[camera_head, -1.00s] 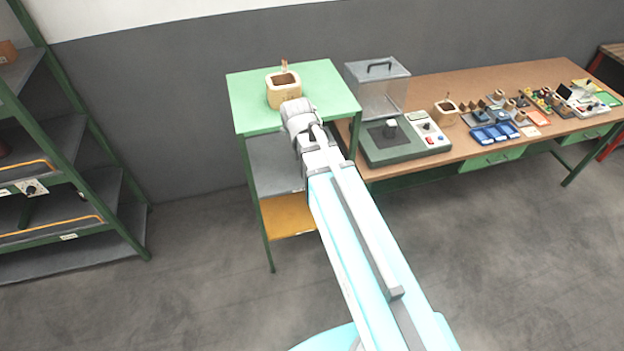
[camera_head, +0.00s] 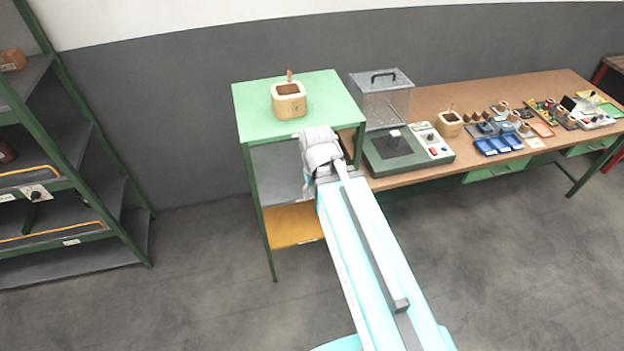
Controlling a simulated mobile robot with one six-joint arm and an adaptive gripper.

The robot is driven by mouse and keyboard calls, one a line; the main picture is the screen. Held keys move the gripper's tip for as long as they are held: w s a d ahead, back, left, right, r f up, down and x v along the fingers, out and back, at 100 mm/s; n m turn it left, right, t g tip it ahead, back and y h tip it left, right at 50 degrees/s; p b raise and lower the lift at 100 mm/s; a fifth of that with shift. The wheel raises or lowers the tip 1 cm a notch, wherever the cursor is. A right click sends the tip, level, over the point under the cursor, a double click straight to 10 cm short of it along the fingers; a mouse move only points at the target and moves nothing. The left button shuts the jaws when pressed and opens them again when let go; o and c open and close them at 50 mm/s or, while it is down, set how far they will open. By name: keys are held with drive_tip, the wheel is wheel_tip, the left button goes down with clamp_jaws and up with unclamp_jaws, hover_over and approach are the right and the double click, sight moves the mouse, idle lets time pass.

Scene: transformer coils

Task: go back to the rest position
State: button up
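My arm reaches up from the bottom of the head view toward the green-topped stand (camera_head: 258,112). Its wrist is in front of the stand's near right part, below the level of the top in the picture. My gripper's fingers are hidden behind the wrist, so I cannot see whether they are open or shut. A beige coil block (camera_head: 289,100) with a dark square opening and a small brown stub stands upright on the green top. It is clear of my arm in the picture.
A wooden workbench (camera_head: 540,90) stands to the right with a test device (camera_head: 395,155), a clear lidded box (camera_head: 385,100), a second coil (camera_head: 449,124), blue bins (camera_head: 499,143) and small parts. A green-framed shelf (camera_head: 75,180) stands at left. Grey floor (camera_head: 210,270) is free between them.

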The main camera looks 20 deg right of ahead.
wheel_tip(320, 180, down, 16)
drive_tip(key=b, duration=1.6)
